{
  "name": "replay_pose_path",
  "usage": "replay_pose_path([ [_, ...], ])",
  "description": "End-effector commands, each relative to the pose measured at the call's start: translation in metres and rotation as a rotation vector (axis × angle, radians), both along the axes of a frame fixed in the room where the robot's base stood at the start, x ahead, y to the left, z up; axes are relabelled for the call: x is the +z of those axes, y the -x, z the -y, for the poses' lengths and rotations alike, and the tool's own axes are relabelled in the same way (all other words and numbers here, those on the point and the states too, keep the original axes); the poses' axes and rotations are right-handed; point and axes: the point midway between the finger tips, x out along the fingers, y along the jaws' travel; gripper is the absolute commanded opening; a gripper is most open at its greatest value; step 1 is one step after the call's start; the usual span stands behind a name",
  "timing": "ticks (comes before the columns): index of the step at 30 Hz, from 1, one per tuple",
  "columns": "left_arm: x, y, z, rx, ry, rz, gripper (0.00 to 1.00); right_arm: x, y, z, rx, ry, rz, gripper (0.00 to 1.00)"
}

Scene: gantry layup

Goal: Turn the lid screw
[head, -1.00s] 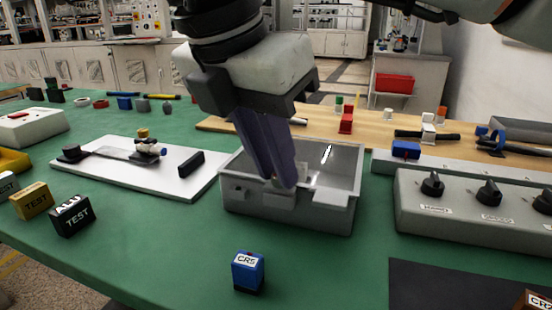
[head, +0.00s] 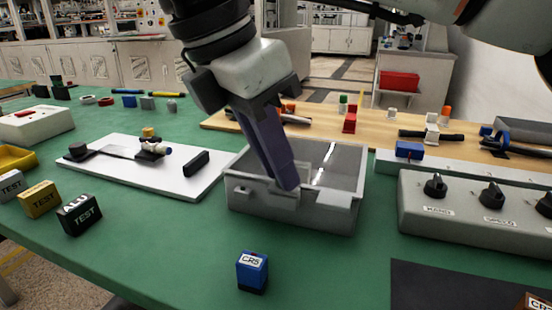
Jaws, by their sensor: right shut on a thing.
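A grey open-topped box (head: 335,212) stands on the green table, with small tabs and fittings along its front wall. My right gripper (head: 288,184) reaches down over the box from above, with its dark purple fingers tilted and their tips at the middle of the front wall. The fingers are shut on a small part there, which fits the lid screw; the fingers hide it almost fully. One finger mostly covers the other. My left gripper is not in view.
A blue CR5 block (head: 252,270) stands in front of the box. A white board (head: 125,170) with a dark bar lies to the left, and a grey knob panel (head: 455,215) to the right.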

Motion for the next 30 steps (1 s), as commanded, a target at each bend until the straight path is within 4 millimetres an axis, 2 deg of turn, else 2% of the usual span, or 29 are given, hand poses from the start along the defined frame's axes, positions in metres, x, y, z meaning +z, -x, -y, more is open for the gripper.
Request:
replay_pose_path([
  [2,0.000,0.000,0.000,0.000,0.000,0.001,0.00,0.000,0.000,0.000,0.000,0.000,0.000,0.00],
  [3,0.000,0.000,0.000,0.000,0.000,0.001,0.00,0.000,0.000,0.000,0.001,0.000,0.000,0.23],
  [6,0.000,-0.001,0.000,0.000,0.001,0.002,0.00,0.000,0.000,0.000,0.001,0.000,0.000,0.36],
  [14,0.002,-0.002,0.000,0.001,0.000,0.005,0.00,0.001,0.000,0.000,0.001,-0.001,-0.001,0.36],
  [17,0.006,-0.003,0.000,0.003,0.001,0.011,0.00,0.008,0.001,-0.002,0.002,-0.001,0.001,0.36],
  [21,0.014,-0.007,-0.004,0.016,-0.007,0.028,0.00,0.030,0.006,-0.009,0.002,-0.002,0.001,0.36],
  [24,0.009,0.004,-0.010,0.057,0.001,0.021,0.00,0.051,0.011,-0.016,0.001,-0.001,0.003,0.36],
  [30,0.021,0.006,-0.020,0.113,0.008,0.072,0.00,0.083,0.019,-0.027,0.001,0.001,0.003,0.36],
])
